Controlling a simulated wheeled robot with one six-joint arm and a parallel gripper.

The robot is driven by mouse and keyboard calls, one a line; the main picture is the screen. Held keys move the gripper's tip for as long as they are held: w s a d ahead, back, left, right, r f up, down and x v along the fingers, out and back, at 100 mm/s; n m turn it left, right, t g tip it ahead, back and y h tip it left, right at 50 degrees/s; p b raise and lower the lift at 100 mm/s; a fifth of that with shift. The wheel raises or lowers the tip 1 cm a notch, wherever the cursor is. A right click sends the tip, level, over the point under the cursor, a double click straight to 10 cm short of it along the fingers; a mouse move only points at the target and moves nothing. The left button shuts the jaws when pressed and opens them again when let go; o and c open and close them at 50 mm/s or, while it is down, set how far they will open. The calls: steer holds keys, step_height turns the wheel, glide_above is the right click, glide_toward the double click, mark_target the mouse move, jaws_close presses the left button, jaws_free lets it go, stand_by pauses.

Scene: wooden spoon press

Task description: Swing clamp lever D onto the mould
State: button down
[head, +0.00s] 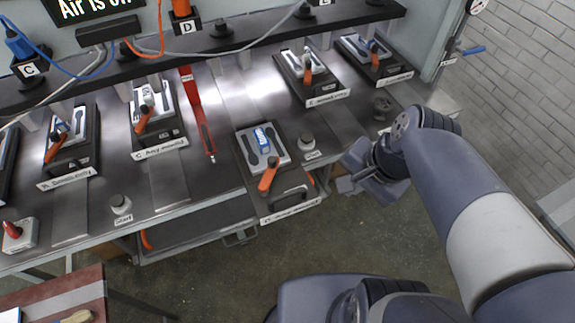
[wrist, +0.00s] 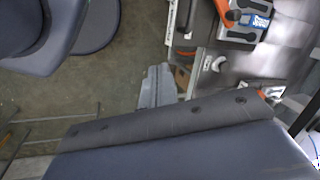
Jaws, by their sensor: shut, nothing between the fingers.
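Station D's press plate (head: 281,209) sits at the front edge of the bench, its label small and hard to read. On it lies a pale mould (head: 282,147) with a blue block (head: 262,138), also in the wrist view (wrist: 245,35). The orange clamp lever (head: 267,179) has a dark pivot and points towards the plate's front; whether it bears on the mould I cannot tell. My gripper (head: 345,184) is shut and empty, right of the station and apart from the lever. Its grey fingers show in the wrist view (wrist: 157,84).
Similar stations with orange levers stand left (head: 160,140) and behind (head: 313,90). A round start button (head: 306,141) stands right of station D. Open floor (head: 230,275) lies in front of the bench.

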steer(key=w+a+f+m+y+b, duration=0.2)
steer(key=w+f+m+b, duration=0.2)
steer(key=w+m, duration=0.15)
steer(key=m+y+b, duration=0.4)
steer(key=m, duration=0.4)
glide_toward(277, 165)
steer(key=shift+s+f+b, duration=0.3)
steer(key=shift+f, duration=0.3)
steer(key=shift+s+f+b, duration=0.25)
steer(key=shift+s+f, duration=0.05)
steer(key=shift+f, duration=0.35)
steer(key=a, duration=0.1)
steer(key=w+a, duration=0.1)
steer(key=a, duration=0.1)
steer(key=shift+f, duration=0.2)
steer(key=shift+w+a, duration=0.25)
steer(key=shift+a, duration=0.35)
steer(key=shift+p, duration=0.3)
steer(key=shift+w+a+r+n+g+p, duration=0.1)
steer(key=shift+w+a+n+g+p, duration=0.4)
steer(key=shift+n, duration=0.35)
steer(key=shift+w+a+n+g+p, duration=0.25)
steer(key=shift+n+g+p, duration=0.25)
steer(key=shift+n, duration=0.3)
